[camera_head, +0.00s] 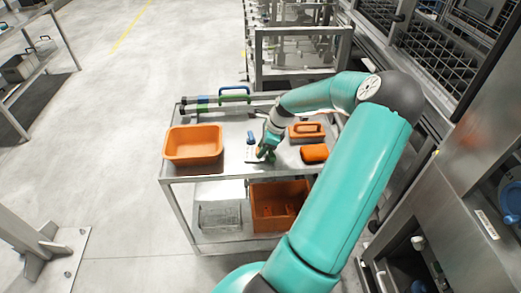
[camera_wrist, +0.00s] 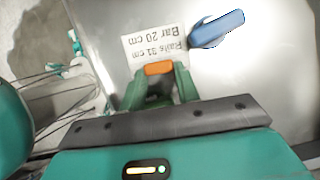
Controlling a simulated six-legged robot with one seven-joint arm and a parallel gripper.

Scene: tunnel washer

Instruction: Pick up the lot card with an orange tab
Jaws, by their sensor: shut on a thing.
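The lot card (camera_wrist: 152,46) is white with black print, upside down in the wrist view, reading "Rails 31 cm" and "Bar 20 cm". Its orange tab (camera_wrist: 158,68) sits between the green fingers of my gripper (camera_wrist: 160,78), which is shut on it. In the head view my gripper (camera_head: 265,152) is low over the middle of the metal cart top (camera_head: 225,172), with the white card (camera_head: 251,155) small beside it. I cannot tell whether the card still touches the surface.
A blue object (camera_wrist: 217,28) lies right next to the card. Green and blue-handled tools (camera_head: 215,98) lie at the back. A lower shelf holds another orange bin (camera_head: 279,208).

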